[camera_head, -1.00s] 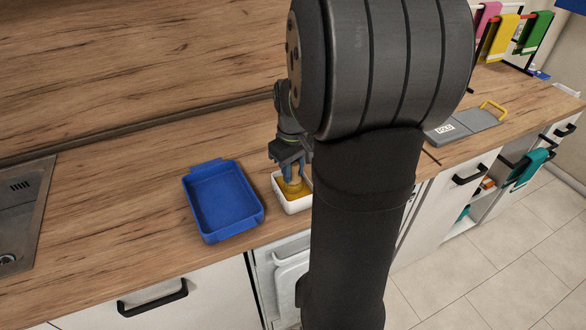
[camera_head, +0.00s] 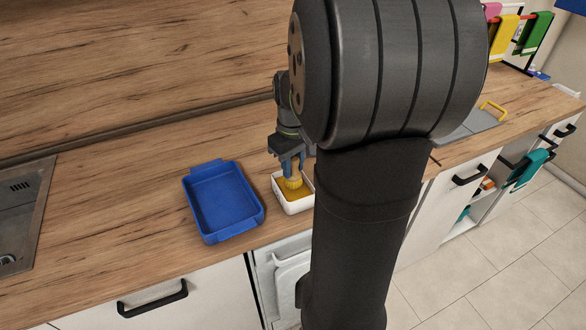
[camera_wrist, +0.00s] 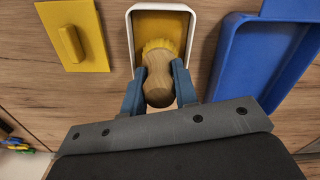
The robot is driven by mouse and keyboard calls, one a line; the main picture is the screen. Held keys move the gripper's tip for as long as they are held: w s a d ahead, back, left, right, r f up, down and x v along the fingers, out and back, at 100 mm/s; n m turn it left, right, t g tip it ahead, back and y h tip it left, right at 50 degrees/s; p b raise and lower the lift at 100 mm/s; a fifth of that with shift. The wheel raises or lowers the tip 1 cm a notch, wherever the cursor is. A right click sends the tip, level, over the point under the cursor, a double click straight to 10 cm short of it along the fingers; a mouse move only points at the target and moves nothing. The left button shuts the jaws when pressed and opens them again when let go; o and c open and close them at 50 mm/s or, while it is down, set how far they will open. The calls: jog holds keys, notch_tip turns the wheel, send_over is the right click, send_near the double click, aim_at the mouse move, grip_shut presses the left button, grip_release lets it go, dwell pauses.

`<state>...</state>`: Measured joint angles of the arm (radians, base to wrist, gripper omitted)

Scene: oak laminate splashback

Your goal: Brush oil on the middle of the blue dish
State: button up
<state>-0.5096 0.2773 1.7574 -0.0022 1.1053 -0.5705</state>
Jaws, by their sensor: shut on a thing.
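The blue dish (camera_head: 223,203) is an empty rectangular tray on the counter, left of my gripper in the head view; it also shows at the right in the wrist view (camera_wrist: 258,60). A white container (camera_head: 293,207) with yellow oil stands just right of it. My gripper (camera_head: 292,165) is shut on a brush (camera_wrist: 160,78) with a rounded wooden handle and yellow bristles. The bristles point down over the white container and appear to be at or in the oil; exact contact cannot be told. My arm hides part of the container's right side in the head view.
A yellow board with a handle (camera_wrist: 72,36) lies left of the container in the wrist view. A sink (camera_head: 22,212) is at the far left. A grey board with a yellow handle (camera_head: 475,123) lies at the right. The counter between sink and dish is clear.

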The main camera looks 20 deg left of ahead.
jog(key=shift+r, duration=2.5)
